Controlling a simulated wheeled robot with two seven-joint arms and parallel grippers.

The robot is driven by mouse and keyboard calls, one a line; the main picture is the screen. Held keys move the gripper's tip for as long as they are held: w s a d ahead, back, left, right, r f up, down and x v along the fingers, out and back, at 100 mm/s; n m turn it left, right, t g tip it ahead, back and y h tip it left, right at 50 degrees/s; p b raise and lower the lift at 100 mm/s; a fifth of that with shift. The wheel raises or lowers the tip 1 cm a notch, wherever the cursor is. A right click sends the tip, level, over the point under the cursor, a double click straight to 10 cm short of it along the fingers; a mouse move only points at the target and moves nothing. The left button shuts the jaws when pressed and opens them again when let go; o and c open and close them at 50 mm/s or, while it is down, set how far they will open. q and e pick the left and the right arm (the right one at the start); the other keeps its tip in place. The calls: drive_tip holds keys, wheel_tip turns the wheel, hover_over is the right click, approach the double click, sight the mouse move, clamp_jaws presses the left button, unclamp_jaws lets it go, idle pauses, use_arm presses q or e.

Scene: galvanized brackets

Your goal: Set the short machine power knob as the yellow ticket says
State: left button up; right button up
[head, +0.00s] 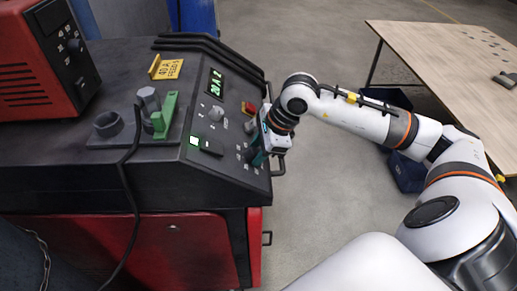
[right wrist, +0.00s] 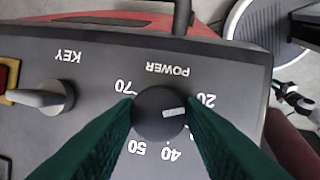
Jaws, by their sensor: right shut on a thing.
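The power knob (right wrist: 154,123) is dark and round, under the label POWER in the right wrist view. Its white mark points right, close to the 20. The numbers 70, 50 and 40 also show around it; part of the dial is hidden by a finger. My right gripper (right wrist: 160,120) is shut on the knob, with a green finger on each side. In the head view the right gripper (head: 257,157) is at the panel's lower right. The yellow ticket (head: 166,69) stands on the machine top and appears to read 40 A, with smaller text below. The display (head: 215,83) shows 20 A 2. My left gripper is out of view.
A grey key switch (right wrist: 44,97) sits left of the knob in the wrist view. Other knobs and a red button on yellow (head: 249,108) are on the panel. A red unit (head: 45,60) stands at left.

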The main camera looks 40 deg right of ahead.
drive_tip(key=shift+w, duration=0.1)
drive_tip(key=shift+m+g+b, duration=0.3)
drive_tip(key=shift+m+b, duration=0.1)
drive_tip(key=shift+m, duration=0.7)
drive_tip(key=m, duration=0.2)
drive_tip(key=shift+w+m+g, duration=0.1)
drive_tip(key=shift+m+g, duration=0.2)
drive_tip(key=shift+g, duration=0.1)
drive_tip(key=m, duration=0.2)
drive_tip(key=m+g+y, duration=0.1)
drive_tip(key=m, duration=0.1)
drive_tip(key=shift+w+d+r+m, duration=0.1)
drive_tip(key=shift+d+m, duration=0.05)
drive_tip(key=shift+m, duration=0.25)
drive_tip(key=m+y, duration=0.1)
drive_tip(key=m, duration=0.2)
drive_tip(key=shift+d+g, duration=0.1)
drive_tip(key=shift+g, duration=0.2)
drive_tip(key=shift+w+m+y+p, duration=0.1)
drive_tip(key=shift+m+y+p, duration=0.35)
drive_tip(key=shift+m, duration=1.15)
drive_tip(key=shift+y, duration=0.25)
drive_tip(key=o, duration=1)
